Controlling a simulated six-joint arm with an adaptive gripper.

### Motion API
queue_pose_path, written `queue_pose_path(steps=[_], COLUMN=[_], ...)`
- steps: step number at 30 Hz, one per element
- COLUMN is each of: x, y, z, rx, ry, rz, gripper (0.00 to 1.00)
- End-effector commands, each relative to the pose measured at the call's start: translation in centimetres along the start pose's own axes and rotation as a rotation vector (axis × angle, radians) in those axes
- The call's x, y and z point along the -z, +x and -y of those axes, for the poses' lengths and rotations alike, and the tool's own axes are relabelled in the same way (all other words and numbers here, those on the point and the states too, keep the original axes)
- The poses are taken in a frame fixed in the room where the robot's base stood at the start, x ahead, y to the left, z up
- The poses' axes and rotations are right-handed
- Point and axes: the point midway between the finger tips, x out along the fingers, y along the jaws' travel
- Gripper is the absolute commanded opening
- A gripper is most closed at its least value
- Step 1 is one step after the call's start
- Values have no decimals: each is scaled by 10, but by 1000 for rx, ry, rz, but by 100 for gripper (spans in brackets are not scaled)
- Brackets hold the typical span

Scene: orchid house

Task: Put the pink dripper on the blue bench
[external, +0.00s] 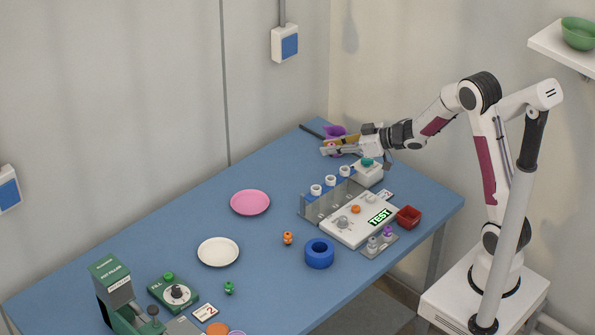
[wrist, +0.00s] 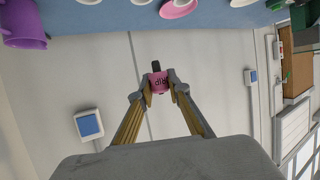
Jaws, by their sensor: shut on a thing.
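My gripper (wrist: 159,86) is shut on the pink dripper (wrist: 158,82), a small pink piece with dark lettering and a dark tip, in the wrist view. In the external view my gripper (external: 326,148) is at the far end of the blue bench (external: 285,278), beside the purple jug; the dripper is too small there to make out clearly. The bench also shows along the top of the wrist view (wrist: 100,18). The dripper appears held above the bench, but I cannot tell the height.
A purple jug (external: 335,131) stands near my gripper. A grey rack with white cups (external: 316,190), a white TEST device (external: 350,222) and a red tray (external: 408,217) are nearer me. A pink plate (external: 250,203) and white plate (external: 218,252) lie left. Bare bench lies between them.

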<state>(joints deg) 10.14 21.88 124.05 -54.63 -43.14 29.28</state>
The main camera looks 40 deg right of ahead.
Motion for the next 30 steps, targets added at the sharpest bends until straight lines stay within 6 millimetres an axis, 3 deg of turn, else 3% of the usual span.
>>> queue_pose_path(steps=[8, 21, 30], x=[-6, -44, -46], y=[2, 18, 19], z=[0, 0, 0], rx=[1, 0, -1], ry=[0, 0, 0], rz=[1, 1, 0], gripper=[6, 6, 6])
